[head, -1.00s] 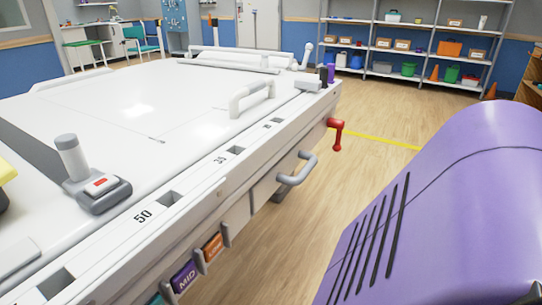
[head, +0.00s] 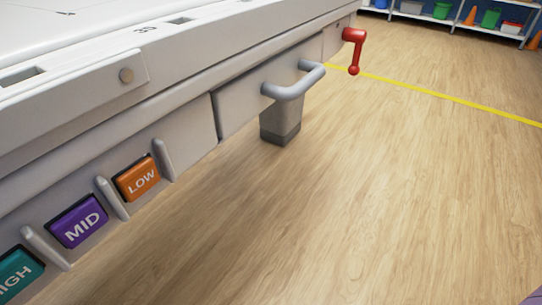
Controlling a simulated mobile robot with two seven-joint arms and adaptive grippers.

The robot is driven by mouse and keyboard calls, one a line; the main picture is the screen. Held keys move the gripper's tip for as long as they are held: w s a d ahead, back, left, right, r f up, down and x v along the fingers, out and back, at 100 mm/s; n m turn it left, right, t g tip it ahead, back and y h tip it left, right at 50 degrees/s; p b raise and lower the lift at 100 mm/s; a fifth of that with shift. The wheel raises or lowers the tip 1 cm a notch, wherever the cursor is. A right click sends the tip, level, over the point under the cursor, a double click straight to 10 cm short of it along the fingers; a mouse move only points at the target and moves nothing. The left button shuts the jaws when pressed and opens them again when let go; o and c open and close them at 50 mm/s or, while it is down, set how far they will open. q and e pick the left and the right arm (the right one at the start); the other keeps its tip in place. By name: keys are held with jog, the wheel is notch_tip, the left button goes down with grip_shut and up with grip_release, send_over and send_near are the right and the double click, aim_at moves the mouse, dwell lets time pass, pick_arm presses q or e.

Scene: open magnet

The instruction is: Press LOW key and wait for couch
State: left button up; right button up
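The orange LOW key (head: 138,179) is on the side panel of the white couch (head: 180,80), in the lower left of the head view. A purple MID key (head: 78,225) is to its left, and a teal HIGH key (head: 18,272) is at the left edge, partly cut off. Grey raised guards stand between the keys. Neither of my grippers is in view, and nothing covers the LOW key.
A grey handle (head: 295,85) and a red crank (head: 354,50) stick out from the couch side. Wood floor (head: 370,200) lies open to the right, crossed by a yellow line (head: 440,96). Shelves with bins and orange cones (head: 471,16) stand at the back.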

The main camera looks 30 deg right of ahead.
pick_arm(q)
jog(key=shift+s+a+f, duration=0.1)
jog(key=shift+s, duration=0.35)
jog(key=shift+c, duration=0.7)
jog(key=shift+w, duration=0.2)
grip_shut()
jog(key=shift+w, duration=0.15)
